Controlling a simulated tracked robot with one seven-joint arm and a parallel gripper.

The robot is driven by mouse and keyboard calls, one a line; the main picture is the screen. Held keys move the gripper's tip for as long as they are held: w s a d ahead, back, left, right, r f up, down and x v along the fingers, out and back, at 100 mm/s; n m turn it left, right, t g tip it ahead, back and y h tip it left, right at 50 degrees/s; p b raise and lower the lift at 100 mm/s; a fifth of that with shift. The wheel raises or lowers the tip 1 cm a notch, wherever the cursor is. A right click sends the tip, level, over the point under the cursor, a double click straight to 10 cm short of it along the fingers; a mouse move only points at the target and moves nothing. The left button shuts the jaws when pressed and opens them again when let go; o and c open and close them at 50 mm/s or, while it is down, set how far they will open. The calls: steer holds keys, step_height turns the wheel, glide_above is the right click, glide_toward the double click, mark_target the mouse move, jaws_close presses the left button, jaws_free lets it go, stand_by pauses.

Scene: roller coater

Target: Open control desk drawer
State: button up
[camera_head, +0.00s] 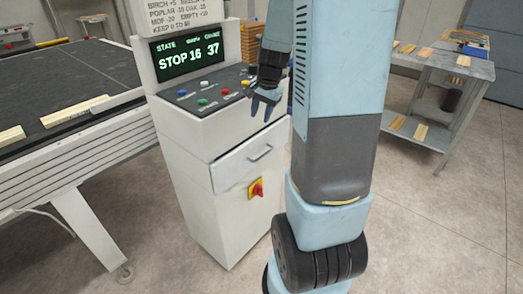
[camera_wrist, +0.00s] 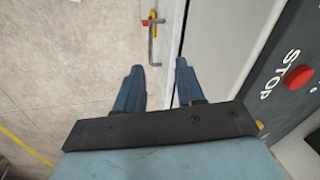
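The control desk (camera_head: 215,205) is a white cabinet with a sloped button panel and a screen reading STOP 16 37. Its drawer (camera_head: 238,163) has a pale front with a metal bar handle (camera_head: 261,153). The drawer front looks shut or nearly so; I cannot tell exactly. My gripper (camera_head: 262,104) is above the handle, in front of the panel's edge. In the wrist view my gripper (camera_wrist: 160,72) has its two blue fingers apart with nothing between them. The handle (camera_wrist: 152,45) lies ahead of the fingertips, apart from them.
A red and yellow switch (camera_head: 256,188) sits below the drawer. A red stop button (camera_wrist: 298,77) shows at the right of the wrist view. A conveyor table (camera_head: 70,75) with wood strips stands left. A grey bench (camera_head: 440,62) stands right. Floor before the desk is clear.

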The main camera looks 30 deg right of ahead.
steer(key=w+d+f+m, duration=0.1)
steer(key=f, duration=0.5)
steer(key=w+d+f, duration=0.1)
steer(key=f, duration=0.6)
steer(key=w+d+f+m, duration=0.1)
steer(key=w+f, duration=0.1)
steer(key=f, duration=0.5)
steer(key=shift+w+d+f+m, duration=0.1)
steer(key=shift+d+m, duration=0.2)
steer(key=shift+d, duration=0.1)
steer(key=shift+c, duration=0.2)
jaws_close()
